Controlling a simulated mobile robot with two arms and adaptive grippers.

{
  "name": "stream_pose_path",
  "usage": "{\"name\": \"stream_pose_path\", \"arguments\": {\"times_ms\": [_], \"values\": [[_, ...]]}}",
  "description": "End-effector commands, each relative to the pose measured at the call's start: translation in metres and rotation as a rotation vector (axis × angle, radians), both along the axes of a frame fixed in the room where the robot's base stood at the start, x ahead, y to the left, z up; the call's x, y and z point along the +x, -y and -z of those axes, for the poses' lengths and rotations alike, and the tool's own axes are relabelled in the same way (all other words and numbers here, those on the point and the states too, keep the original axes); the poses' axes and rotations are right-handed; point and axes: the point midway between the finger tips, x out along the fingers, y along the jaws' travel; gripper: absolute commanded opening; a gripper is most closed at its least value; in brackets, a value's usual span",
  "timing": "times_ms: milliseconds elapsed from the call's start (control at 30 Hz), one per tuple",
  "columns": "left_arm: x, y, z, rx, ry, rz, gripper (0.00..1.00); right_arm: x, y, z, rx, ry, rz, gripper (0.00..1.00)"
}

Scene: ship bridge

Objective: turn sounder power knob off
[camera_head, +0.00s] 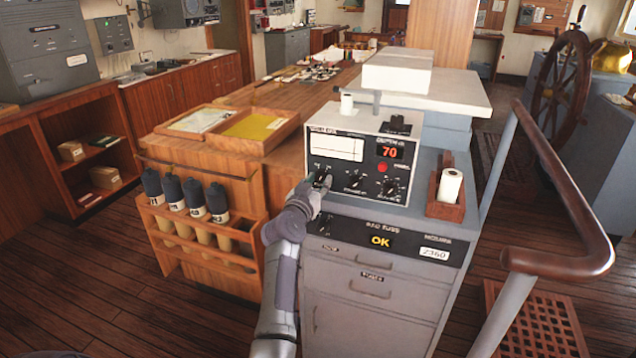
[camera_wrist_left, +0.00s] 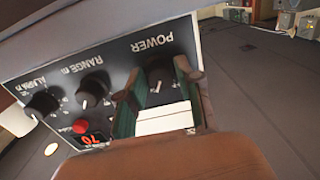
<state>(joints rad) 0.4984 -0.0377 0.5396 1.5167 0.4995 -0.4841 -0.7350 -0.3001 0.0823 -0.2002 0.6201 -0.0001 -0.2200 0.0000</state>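The sounder (camera_head: 345,168) is a light grey box with a dark front panel on a grey cabinet. Its red display reads 70. The power knob (camera_wrist_left: 158,72) is black with a white pointer line, under the label POWER, which appears upside down in the left wrist view. My left gripper (camera_head: 319,184) is at the panel's lower left knob and hides much of it in the head view. In the left wrist view my left gripper (camera_wrist_left: 160,88) has its two fingers spread, one on each side of the power knob. A firm grip is not visible. My right gripper is not in view.
The range knob (camera_wrist_left: 93,88), alarm knob (camera_wrist_left: 43,102) and red button (camera_wrist_left: 81,126) sit beside the power knob. A paper roll in a wooden holder (camera_head: 447,205) stands right of the sounder. A wooden bottle rack (camera_head: 205,235) is left of my arm. A curved handrail (camera_head: 560,200) stands at right.

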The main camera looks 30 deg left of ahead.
Motion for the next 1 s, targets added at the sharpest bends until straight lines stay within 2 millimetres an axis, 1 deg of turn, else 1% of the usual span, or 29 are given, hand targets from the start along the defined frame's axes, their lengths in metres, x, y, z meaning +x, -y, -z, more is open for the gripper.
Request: {"name": "stream_pose_path", "arguments": {"times_ms": [33,167,367,567,767,1000], "values": [[0.000,0.000,0.000,0.000,0.000,0.000,0.22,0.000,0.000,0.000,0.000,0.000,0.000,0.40],[0.000,0.000,0.000,0.000,0.000,0.000,0.00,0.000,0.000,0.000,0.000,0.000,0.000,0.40],[0.000,0.000,0.000,-0.007,0.002,0.000,0.00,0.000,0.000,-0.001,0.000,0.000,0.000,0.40],[0.000,0.000,-0.001,-0.061,0.014,0.000,0.00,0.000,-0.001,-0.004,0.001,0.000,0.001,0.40],[0.000,0.001,-0.002,-0.188,0.045,0.001,0.00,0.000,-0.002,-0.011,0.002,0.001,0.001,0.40],[0.000,0.001,-0.002,-0.402,0.096,0.001,0.00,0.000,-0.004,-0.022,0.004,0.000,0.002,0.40]]}}
